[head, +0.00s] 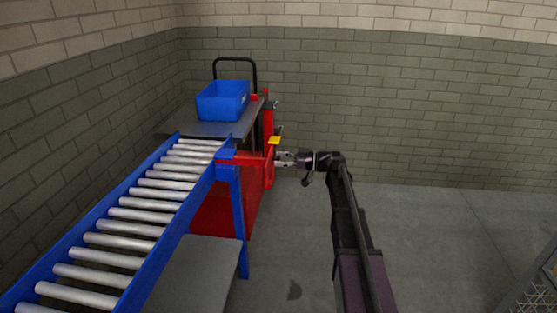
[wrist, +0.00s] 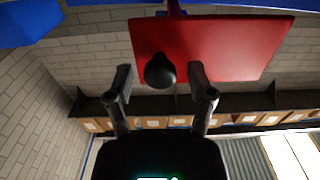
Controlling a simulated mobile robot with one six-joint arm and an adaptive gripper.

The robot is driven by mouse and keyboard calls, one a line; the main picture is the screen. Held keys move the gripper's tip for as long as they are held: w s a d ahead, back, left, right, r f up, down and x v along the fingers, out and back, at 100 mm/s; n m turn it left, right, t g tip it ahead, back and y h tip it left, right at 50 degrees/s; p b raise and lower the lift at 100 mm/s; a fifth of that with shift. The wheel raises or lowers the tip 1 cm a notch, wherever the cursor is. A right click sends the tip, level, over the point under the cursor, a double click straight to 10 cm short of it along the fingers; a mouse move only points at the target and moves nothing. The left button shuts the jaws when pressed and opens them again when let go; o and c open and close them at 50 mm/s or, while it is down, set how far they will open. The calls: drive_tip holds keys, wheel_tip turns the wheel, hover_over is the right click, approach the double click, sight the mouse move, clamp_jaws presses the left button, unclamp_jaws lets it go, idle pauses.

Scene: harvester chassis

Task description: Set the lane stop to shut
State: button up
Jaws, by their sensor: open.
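A flat red plate, which looks like the lane stop (wrist: 220,45), fills the upper middle of the wrist view. A round black knob (wrist: 160,71) stands on its face. My gripper (wrist: 161,75) is open, with one finger on each side of the knob and a gap on both sides. In the head view my gripper (head: 278,159) is beside a red panel (head: 269,168) at the far end of the roller lane. The knob cannot be made out there. Whether the stop is open or shut I cannot tell.
A blue roller conveyor (head: 135,221) runs along the left. A blue bin (head: 223,101) sits on a grey shelf (head: 215,129) at its far end. A yellow piece (head: 274,140) is just above my gripper.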

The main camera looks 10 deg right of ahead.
drive_tip(key=shift+a, duration=0.25)
drive_tip(key=shift+c, duration=0.2)
clamp_jaws()
drive_tip(key=shift+w, duration=0.15)
